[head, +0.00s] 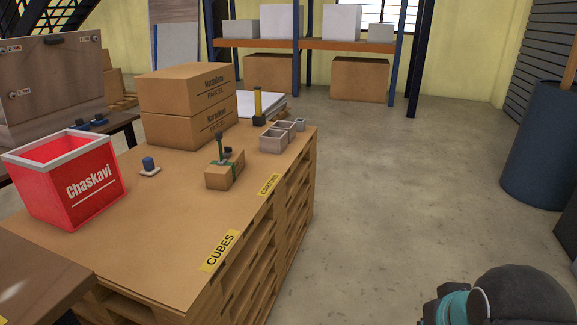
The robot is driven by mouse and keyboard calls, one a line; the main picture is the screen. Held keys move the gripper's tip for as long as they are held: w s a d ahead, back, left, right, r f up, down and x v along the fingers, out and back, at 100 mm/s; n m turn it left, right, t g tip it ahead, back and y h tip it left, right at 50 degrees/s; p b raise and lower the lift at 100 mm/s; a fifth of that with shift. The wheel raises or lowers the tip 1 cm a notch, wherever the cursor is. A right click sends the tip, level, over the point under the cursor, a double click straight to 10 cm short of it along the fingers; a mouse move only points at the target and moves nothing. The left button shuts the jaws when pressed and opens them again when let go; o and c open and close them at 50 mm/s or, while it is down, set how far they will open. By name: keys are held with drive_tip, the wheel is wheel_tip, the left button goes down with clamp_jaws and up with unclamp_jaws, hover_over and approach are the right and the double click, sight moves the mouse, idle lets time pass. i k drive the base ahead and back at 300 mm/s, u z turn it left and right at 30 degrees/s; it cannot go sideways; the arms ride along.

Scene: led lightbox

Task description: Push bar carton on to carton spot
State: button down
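A small brown carton (224,176) with a green strap and an upright dark green bar on top sits on the pallet-stack top, and I take it to be the bar carton. A yellow label (269,186) that seems to read CARTONS lies on the top's right edge, to the right of this carton and apart from it. No outlined carton spot can be made out. My gripper is not in view; only a dark, rounded part of my arm with a teal ring shows at the bottom right, off the pallet stack.
A red Chaskavi bin (65,180), a small blue-knobbed piece (149,167), stacked parcel boxes (188,102), a yellow-and-black post (258,106) and open grey boxes (274,140) share the top. A CUBES label (219,251) is nearer. Floor at right is clear up to a blue barrel (541,145).

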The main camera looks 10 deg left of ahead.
sight(219, 176)
drive_tip(key=z, duration=0.4)
drive_tip(key=i, duration=1.7)
drive_tip(key=u, duration=1.7)
drive_tip(key=i, duration=0.9)
drive_tip(key=u, duration=1)
